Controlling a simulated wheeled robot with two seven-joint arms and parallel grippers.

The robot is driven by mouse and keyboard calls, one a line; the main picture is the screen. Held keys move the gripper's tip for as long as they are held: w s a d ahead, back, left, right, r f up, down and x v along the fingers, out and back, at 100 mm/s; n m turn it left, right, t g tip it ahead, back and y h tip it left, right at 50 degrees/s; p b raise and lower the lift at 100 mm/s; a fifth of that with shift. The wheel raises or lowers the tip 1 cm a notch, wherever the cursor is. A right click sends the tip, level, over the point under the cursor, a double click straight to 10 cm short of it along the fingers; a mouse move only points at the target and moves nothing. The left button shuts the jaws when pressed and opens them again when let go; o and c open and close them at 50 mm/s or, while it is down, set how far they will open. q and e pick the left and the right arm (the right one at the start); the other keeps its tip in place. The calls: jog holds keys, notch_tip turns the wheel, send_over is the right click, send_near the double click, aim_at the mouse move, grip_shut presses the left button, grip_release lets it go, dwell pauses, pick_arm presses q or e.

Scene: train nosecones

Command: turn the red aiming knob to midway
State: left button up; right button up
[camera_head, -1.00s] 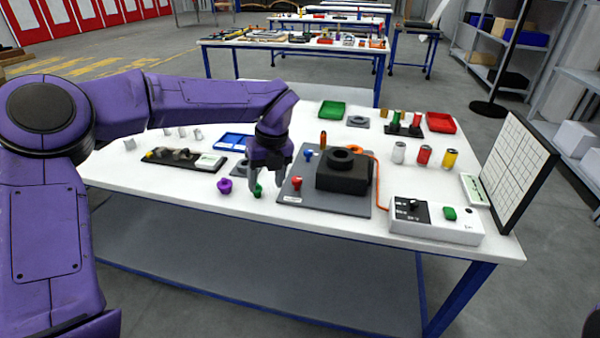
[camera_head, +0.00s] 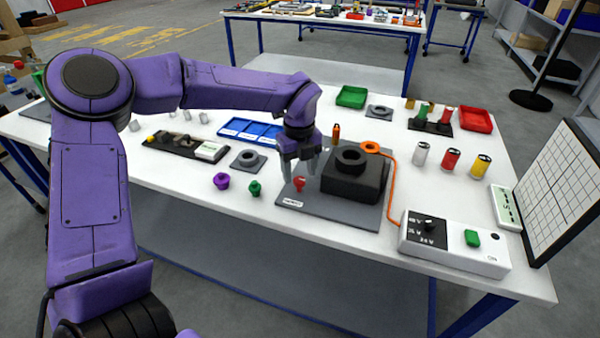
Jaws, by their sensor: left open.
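The red aiming knob (camera_head: 299,184) stands near the left front part of a grey plate (camera_head: 345,213). A black block with a round ring on top (camera_head: 353,180) sits on the same plate, to the right of the knob. My left gripper (camera_head: 301,171) points down just above and around the red knob. Its fingers are apart, and I cannot tell whether they touch the knob. The blue knob seen earlier on the plate is hidden behind my gripper. My right gripper is not in view.
A purple knob (camera_head: 221,181) and a green knob (camera_head: 254,188) stand left of the plate. A white control box (camera_head: 455,245) with an orange cable is at the right front. Cans (camera_head: 450,160) and an upright grid panel (camera_head: 552,190) stand further right.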

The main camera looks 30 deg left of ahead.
pick_arm(q)
notch_tip(320, 180, down, 2)
jog(key=shift+f, duration=0.1)
jog(key=c, duration=1)
jog(key=shift+c, duration=0.2)
